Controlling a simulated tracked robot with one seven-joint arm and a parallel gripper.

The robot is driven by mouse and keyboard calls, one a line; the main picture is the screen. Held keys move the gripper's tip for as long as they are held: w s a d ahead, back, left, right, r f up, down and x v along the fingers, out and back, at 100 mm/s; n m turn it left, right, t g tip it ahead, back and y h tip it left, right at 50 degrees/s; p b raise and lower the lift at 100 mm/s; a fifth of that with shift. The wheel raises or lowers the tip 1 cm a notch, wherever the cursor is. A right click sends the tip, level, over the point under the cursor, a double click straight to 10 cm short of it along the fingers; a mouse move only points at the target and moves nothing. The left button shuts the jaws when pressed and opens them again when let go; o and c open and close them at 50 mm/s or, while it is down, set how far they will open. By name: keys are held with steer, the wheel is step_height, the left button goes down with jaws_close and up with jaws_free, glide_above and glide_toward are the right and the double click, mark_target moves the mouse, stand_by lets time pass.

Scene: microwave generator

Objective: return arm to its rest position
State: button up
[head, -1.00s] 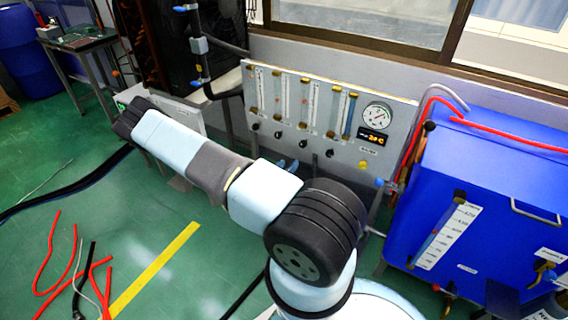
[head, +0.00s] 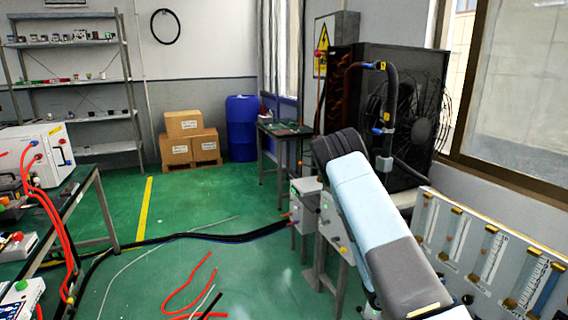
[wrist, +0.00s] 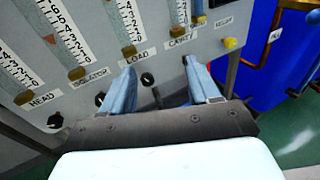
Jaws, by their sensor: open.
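My gripper (wrist: 160,82) shows in the wrist view with its two light-blue fingers apart and nothing between them. The fingers point at the lower part of a grey flow-meter panel (wrist: 82,100); whether they touch it I cannot tell. My arm, light blue and dark grey, crosses the lower right of the head view. The gripper cannot be made out there. The panel also shows at the right edge of the head view (head: 437,222), partly cut off.
A blue tank (wrist: 262,58) with copper pipes stands right of the panel. In the head view, a fan unit (head: 408,95) and small table (head: 285,131) stand behind my arm. Black cable (head: 215,237) and red hoses (head: 185,285) lie on the green floor. The middle floor is mostly clear.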

steer(key=s+a+r+m+t+y, duration=0.2)
steer(key=s+a+r+m+y, duration=0.3)
steer(key=r, duration=0.8)
steer(key=s+a+r+m+t+y, duration=0.1)
steer(key=s+a+r+m+y, duration=0.5)
steer(key=a+r, duration=0.5)
steer(key=s+a+r+m+t+y, duration=0.2)
steer(key=s+a+r+m+y, duration=0.4)
steer(key=r, duration=0.9)
steer(key=s+a, duration=0.3)
steer(key=shift+s+r+m+t, duration=0.2)
steer(key=shift+r+m+t, duration=0.1)
steer(key=shift+r, duration=0.05)
stand_by(1.7)
